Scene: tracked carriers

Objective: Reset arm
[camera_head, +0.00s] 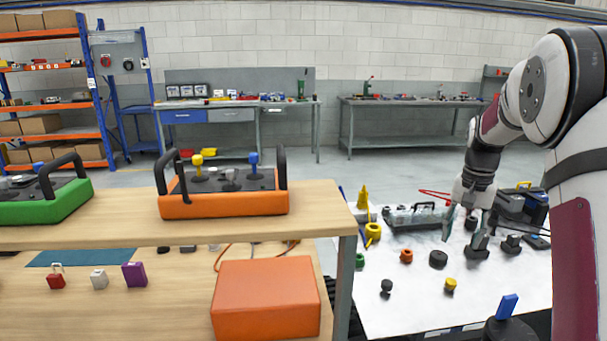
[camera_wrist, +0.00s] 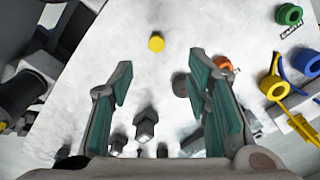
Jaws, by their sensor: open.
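My gripper (camera_head: 463,225) is at the right in the head view, above the white table (camera_head: 400,300). It points down over several small parts. In the wrist view my gripper (camera_wrist: 158,85) has its two green-padded fingers wide apart, with nothing held between them. A yellow cylinder (camera_wrist: 156,42) lies on the table beyond the fingertips; it also shows in the head view (camera_head: 450,285). Dark fittings (camera_wrist: 145,125) stand between and below the fingers in the wrist view. An orange ring (camera_wrist: 223,64) is partly hidden by the right finger.
A wooden two-level bench (camera_head: 120,232) stands at the left, with an orange carrier (camera_head: 225,204) and a green carrier (camera_head: 45,206) on top. An orange box (camera_head: 265,300) is on its lower level. A black tray (camera_head: 415,218) and yellow parts crowd the white table's back.

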